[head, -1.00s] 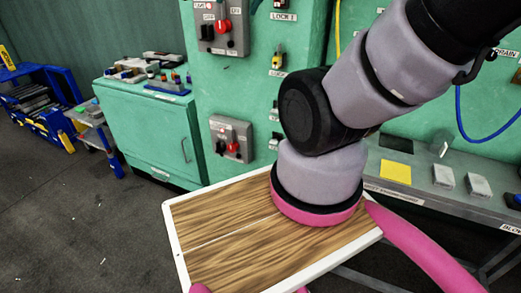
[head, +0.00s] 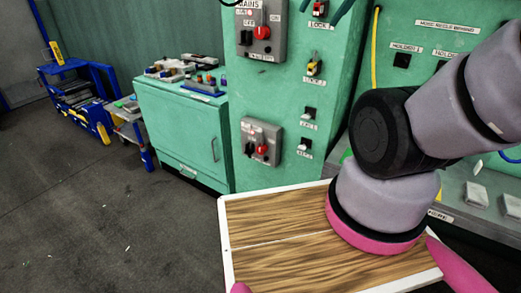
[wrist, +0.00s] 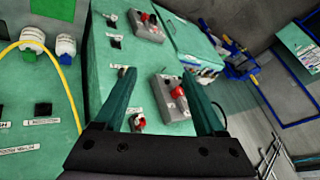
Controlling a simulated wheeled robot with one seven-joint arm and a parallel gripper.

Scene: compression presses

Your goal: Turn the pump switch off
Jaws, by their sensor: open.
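A grey switch box with a red knob, labelled MAINS (head: 262,32), is at the top of the green panel in the head view. It also shows between my fingers in the wrist view (wrist: 173,97). A second grey box with a red knob (head: 261,142) sits lower on the panel, and shows near the top of the wrist view (wrist: 146,26). Two small black switches (head: 308,113) (head: 304,146) are to its right, their labels too blurred to read. I cannot tell which control is the pump switch. My gripper (wrist: 160,76) is open and empty, apart from the panel; the head view does not show it.
A green cabinet (head: 185,135) with small parts on top stands left of the panel. A blue rack (head: 75,95) is farther left. The bench with grey blocks (head: 476,195) is at the right. My wooden tray top is in front. Floor at the left is clear.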

